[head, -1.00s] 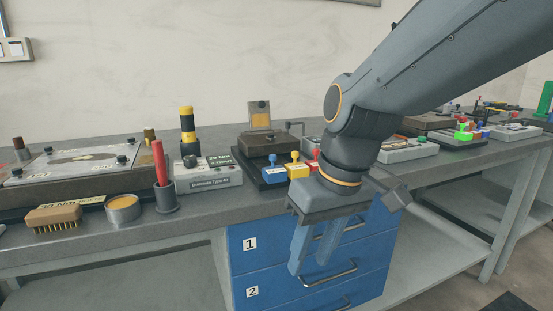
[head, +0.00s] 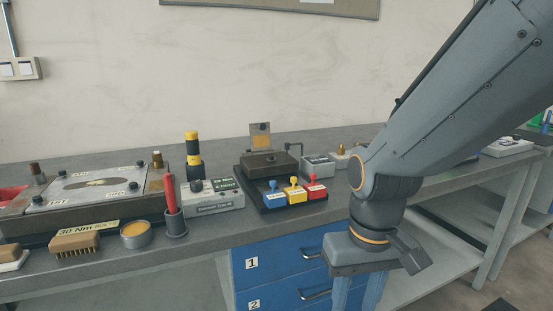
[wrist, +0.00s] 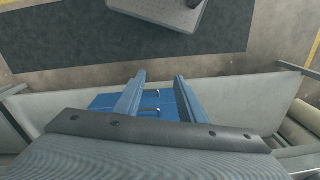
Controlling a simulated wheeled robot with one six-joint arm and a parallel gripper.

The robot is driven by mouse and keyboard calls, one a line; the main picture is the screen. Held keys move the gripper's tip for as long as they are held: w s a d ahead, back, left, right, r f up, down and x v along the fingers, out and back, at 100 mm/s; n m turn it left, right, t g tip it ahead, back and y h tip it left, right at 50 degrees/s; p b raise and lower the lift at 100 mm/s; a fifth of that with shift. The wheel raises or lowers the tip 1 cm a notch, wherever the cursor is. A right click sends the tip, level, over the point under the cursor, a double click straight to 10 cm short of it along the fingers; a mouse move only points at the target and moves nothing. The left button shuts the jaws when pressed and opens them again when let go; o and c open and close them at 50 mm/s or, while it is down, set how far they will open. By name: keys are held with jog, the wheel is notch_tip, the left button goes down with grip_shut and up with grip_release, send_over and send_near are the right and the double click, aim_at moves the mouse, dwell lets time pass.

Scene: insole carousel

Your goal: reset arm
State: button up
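My gripper (head: 357,292) hangs at the lower right of the head view, in front of the bench and beside the blue drawer unit (head: 283,258). Its fingertips are cut off by the bottom edge there. In the wrist view my gripper (wrist: 158,78) shows two blue fingers set apart with nothing between them but the view of the drawers and floor beyond. It is open and empty. My arm runs from the upper right down to it and hides part of the bench.
The grey bench (head: 225,232) carries a fixture plate (head: 90,187), a brush (head: 75,243), a round tin (head: 135,234), a red stick in a holder (head: 173,205), and blue, yellow and red stamps (head: 295,192). Open floor with a dark mat (wrist: 90,50) shows in the wrist view.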

jog(key=d+r+m+p, duration=0.1)
jog(key=d+r+p, duration=0.5)
jog(key=p, duration=0.3)
jog(key=shift+s+m+p, duration=0.35)
jog(key=shift+s+m, duration=0.05)
jog(key=shift+r, duration=0.1)
dwell(0.6)
